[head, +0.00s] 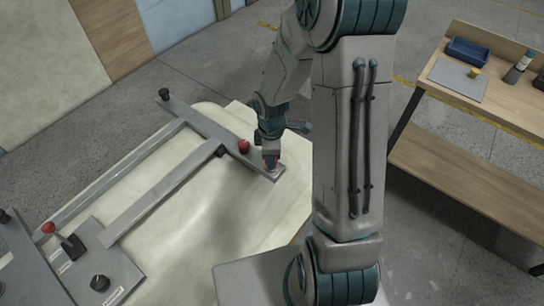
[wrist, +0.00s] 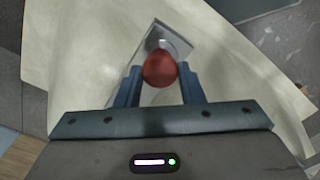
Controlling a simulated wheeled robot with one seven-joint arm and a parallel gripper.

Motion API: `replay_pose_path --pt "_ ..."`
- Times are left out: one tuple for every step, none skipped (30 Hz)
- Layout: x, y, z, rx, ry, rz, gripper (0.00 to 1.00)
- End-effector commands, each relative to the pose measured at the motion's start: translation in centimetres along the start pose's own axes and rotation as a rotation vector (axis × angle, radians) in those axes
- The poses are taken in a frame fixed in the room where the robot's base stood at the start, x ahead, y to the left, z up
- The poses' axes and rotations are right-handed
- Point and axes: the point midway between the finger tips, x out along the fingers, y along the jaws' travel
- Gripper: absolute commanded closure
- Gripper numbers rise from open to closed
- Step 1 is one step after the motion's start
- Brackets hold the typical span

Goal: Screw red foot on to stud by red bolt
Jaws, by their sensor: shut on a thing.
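The red foot (wrist: 160,68) is a rounded red piece between the two blue fingers of my gripper (wrist: 160,84) in the wrist view. My fingers are shut on it. In the head view my gripper (head: 271,160) points down at the near right end of a grey metal crossbar (head: 200,125). The foot is mostly hidden there by the fingers. The stud is hidden, and I cannot tell whether the foot touches it. The red bolt (head: 244,146) has a round red head and stands on the crossbar just left of my gripper.
The frame lies on an upturned pale tub shell (head: 215,205). Another red knob (head: 48,227) and dark knobs (head: 100,283) sit on its near left plate. At right a wooden bench (head: 455,95) holds a blue bin (head: 468,52) and bottles. Grey floor lies between.

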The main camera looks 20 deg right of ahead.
Motion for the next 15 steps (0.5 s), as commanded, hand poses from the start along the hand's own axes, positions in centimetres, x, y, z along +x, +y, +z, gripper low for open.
replay_pose_path --pt "0.19 0.11 -0.02 0.051 0.0 0.004 0.92" --pt "0.19 0.11 -0.03 0.083 0.001 0.004 0.92" --pt "0.18 0.1 -0.05 0.122 0.001 0.004 0.92" --pt "0.17 0.1 -0.06 0.149 0.001 0.004 0.92" --pt "0.14 0.1 -0.05 0.172 0.001 0.004 0.92" --pt "0.1 0.1 -0.04 0.199 0.001 0.004 0.92" --pt "0.06 0.1 -0.03 0.214 0.001 0.003 0.92" --pt "0.03 0.1 -0.02 0.226 0.001 0.003 0.92" --pt "-0.01 0.1 -0.01 0.235 0.001 0.003 0.92" --pt "-0.04 0.1 -0.01 0.239 0.001 0.003 0.92" --pt "-0.06 0.1 0.0 0.24 0.001 0.003 0.92" --pt "-0.07 0.1 0.0 0.24 0.001 0.003 0.92" --pt "-0.08 0.1 0.0 0.24 0.001 0.003 0.92" --pt "-0.08 0.1 0.0 0.239 0.001 0.003 0.92" --pt "-0.08 0.11 0.0 0.239 0.001 0.003 0.92"
